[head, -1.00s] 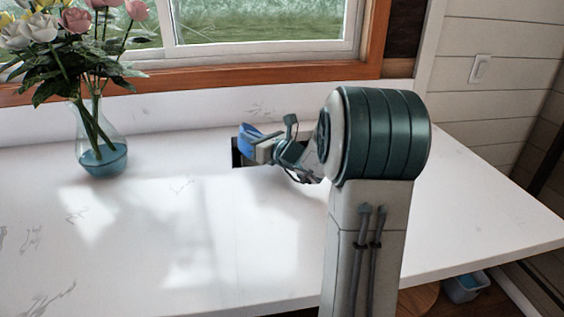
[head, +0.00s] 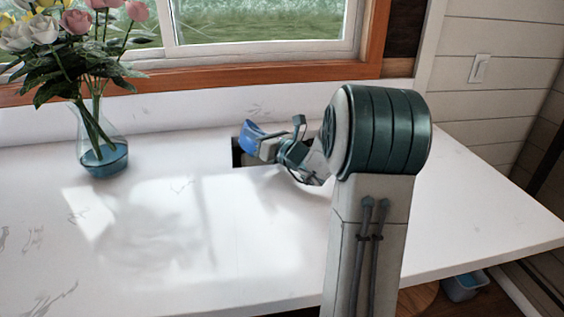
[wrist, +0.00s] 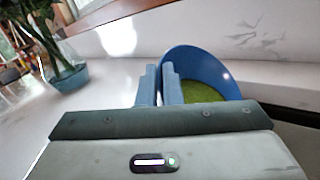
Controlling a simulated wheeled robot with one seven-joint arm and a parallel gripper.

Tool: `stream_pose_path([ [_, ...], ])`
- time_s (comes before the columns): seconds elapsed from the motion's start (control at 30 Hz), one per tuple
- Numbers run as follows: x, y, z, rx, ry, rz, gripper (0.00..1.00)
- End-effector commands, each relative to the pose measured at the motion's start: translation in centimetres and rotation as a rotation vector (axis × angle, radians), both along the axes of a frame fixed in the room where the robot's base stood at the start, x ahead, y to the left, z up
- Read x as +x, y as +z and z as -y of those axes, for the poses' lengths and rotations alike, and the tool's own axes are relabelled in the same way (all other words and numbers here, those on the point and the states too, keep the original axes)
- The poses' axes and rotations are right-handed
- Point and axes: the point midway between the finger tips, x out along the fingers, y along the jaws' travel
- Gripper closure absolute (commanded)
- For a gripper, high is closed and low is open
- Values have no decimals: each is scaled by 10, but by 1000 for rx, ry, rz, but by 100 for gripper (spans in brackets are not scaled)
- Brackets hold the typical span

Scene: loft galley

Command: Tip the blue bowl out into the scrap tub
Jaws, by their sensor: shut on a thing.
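The blue bowl (head: 249,137) is held tilted over the back of the counter in the head view. In the wrist view the bowl (wrist: 194,62) shows its inside, with green contents (wrist: 203,93) low in it. My gripper (wrist: 159,86) is shut on the bowl's wall at its left side; it also shows in the head view (head: 266,149). A dark, square-edged shape (head: 237,155), which looks like the scrap tub, is right below and behind the bowl.
A glass vase (head: 101,150) of flowers stands at the left of the white counter (head: 200,230). The window sill and low back wall run behind. The counter's middle and front are clear. A small grey bin (head: 464,287) stands on the floor at right.

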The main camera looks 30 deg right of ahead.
Motion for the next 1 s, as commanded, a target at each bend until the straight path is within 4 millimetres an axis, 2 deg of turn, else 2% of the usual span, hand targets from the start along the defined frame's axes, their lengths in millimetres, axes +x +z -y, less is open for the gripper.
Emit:
stream_pose_path([
  [1.0, -2, 18, 12, 141, 3, 30, 100],
])
